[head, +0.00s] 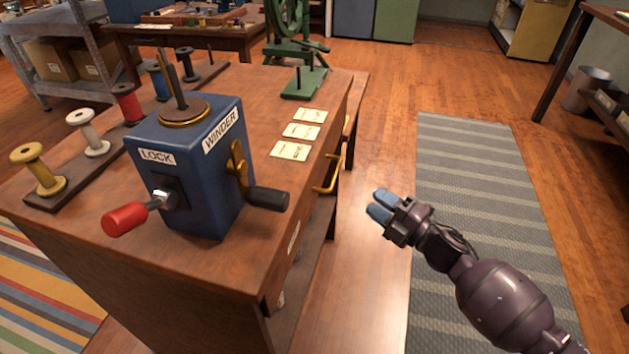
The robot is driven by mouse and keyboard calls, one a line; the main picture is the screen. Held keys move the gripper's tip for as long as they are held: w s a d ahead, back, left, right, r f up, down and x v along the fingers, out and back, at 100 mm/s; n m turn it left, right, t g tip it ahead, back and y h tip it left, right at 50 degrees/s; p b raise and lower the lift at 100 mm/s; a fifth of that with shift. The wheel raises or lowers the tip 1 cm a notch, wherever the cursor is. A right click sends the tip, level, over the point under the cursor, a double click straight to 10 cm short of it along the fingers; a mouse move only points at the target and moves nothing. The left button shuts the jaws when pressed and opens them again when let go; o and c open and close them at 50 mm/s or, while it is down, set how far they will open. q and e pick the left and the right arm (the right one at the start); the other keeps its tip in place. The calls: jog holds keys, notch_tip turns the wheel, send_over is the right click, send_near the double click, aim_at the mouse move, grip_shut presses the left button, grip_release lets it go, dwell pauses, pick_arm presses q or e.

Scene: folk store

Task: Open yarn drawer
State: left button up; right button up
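The wooden workbench (230,84) fills the left and middle of the head view. A brass pull handle (331,176) sticks out from its right side, below the tabletop. I see this side at a steep angle, so I cannot tell whether the drawer is shut, and its front is mostly hidden. A small white label (294,236) sits on the same side, nearer to me. My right gripper (379,207) is in the air to the right of the handle, apart from it. Its blue fingertips lie close together with nothing between them. My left gripper is out of view.
A blue winder box (200,150) with a red-knobbed lever and a black-handled crank stands on the bench. Several spools, three paper cards (301,131) and a green stand (304,84) are there too. A striped grey rug (480,180) covers open floor at right.

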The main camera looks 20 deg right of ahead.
aim_at(335, 172)
jog(key=shift+n+y, duration=0.5)
jog(key=shift+f+b+x, duration=0.1)
jog(key=shift+b+x, duration=0.4)
jog(key=shift+x, duration=2.5)
jog(key=shift+f+b+x, duration=0.15)
jog(key=shift+b+x, duration=0.35)
jog(key=shift+x, duration=2.55)
grip_shut()
